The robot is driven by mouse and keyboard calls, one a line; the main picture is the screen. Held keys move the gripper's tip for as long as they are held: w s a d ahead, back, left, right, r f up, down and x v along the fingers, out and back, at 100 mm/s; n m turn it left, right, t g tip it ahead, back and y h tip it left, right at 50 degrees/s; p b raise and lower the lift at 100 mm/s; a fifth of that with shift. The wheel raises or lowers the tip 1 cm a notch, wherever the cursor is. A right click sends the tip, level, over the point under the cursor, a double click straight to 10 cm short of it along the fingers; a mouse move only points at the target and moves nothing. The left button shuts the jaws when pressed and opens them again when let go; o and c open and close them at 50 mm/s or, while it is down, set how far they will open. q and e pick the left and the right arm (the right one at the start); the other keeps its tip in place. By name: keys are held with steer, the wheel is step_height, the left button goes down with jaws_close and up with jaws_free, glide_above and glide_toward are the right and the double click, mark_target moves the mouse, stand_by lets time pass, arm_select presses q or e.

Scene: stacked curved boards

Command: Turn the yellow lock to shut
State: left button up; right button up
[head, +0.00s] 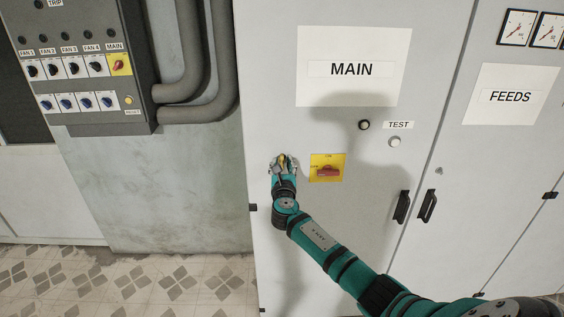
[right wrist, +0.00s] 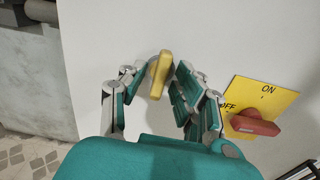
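The yellow lock (head: 282,160) is a small handle on the grey MAIN cabinet door, near its left edge. In the right wrist view the yellow lock (right wrist: 160,75) stands nearly upright, its top leaning slightly right. My right gripper (head: 284,165) is at the lock, its fingers on either side of the handle. In the right wrist view the right gripper (right wrist: 160,84) looks open, with a gap to the handle at least on the right; contact on the left is unclear. The lock's base is partly hidden. My left gripper is not in view.
A red rotary switch (head: 327,171) on a yellow ON/OFF plate (right wrist: 262,98) sits just right of the gripper, its handle roughly level. Black door handles (head: 402,207) stand further right. A fan control box (head: 80,112) and grey pipes (head: 190,99) are at left.

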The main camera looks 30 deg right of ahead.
steer(key=v, duration=0.7)
stand_by(0.6)
